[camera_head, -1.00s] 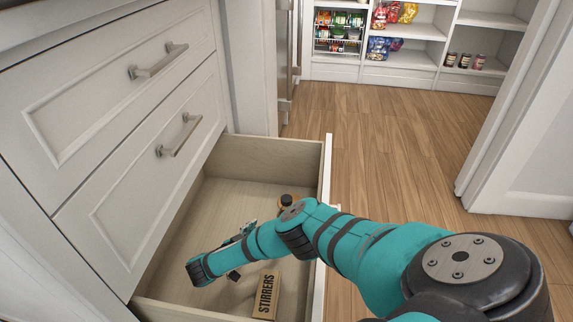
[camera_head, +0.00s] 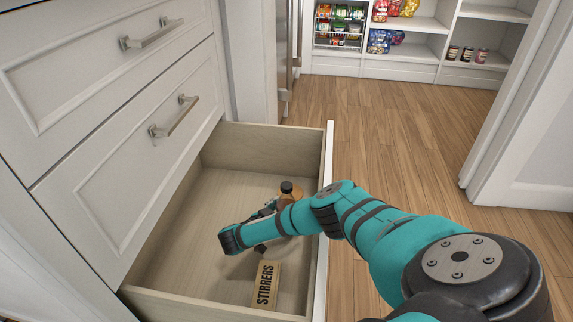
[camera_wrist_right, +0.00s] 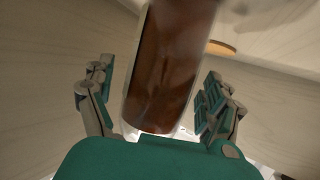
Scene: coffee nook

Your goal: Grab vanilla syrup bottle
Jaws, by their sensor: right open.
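The syrup bottle (camera_head: 287,190) stands in the open drawer, with its black cap and amber top showing in the head view. My right arm hides much of its lower part. In the right wrist view the bottle (camera_wrist_right: 172,65) is a clear vessel of brown liquid, between the two fingers. My right gripper (camera_wrist_right: 160,105) is open, with one finger on each side of the bottle and a gap on both sides. In the head view the right gripper (camera_head: 265,208) is mostly hidden behind my arm. My left gripper is not in view.
The open drawer (camera_head: 228,309) has raised walls around the gripper. A stirrers box (camera_head: 265,284) lies in front of the bottle. The closed drawer fronts (camera_head: 130,165) with handles rise at the left. Wood floor (camera_head: 400,140) is clear beyond the drawer.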

